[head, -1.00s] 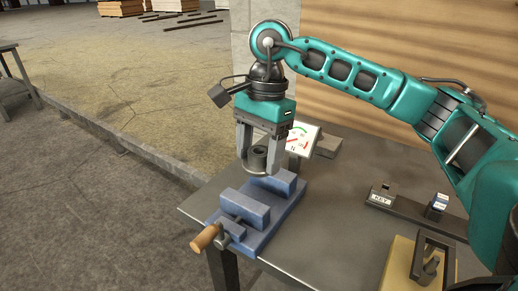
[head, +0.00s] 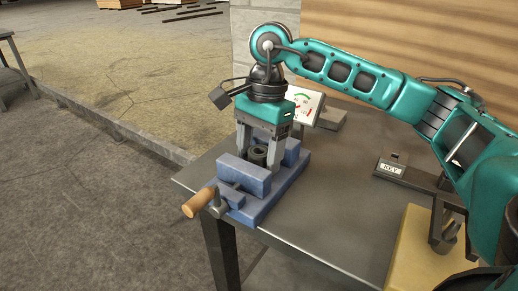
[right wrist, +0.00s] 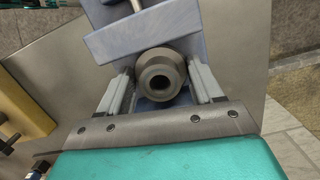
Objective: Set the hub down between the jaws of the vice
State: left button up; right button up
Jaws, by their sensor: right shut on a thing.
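The hub (head: 259,155) is a dark grey ringed cylinder with a round bore. It stands upright between the two jaws of the blue vice (head: 266,207), its lower part hidden behind the front jaw in the head view. My right gripper (head: 261,158) points down over the vice and is shut on the hub, one finger on each side. In the right wrist view the hub (right wrist: 161,74) sits between the fingers, close to a blue jaw (right wrist: 145,30). Whether its underside touches the vice bed is hidden. My left gripper is not in view.
The vice's wooden handle (head: 200,203) sticks out at the table's front left. A dial gauge (head: 306,106) stands behind the vice. A KEY-labelled holder (head: 393,169) and a yellow block (head: 415,245) lie to the right. The grey table (head: 325,210) is bare between.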

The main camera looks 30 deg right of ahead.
dwell(0.5)
jog(key=shift+f, duration=0.25)
jog(key=shift+f+b, duration=0.1)
jog(key=shift+b, duration=0.2)
jog(key=o, duration=1.3)
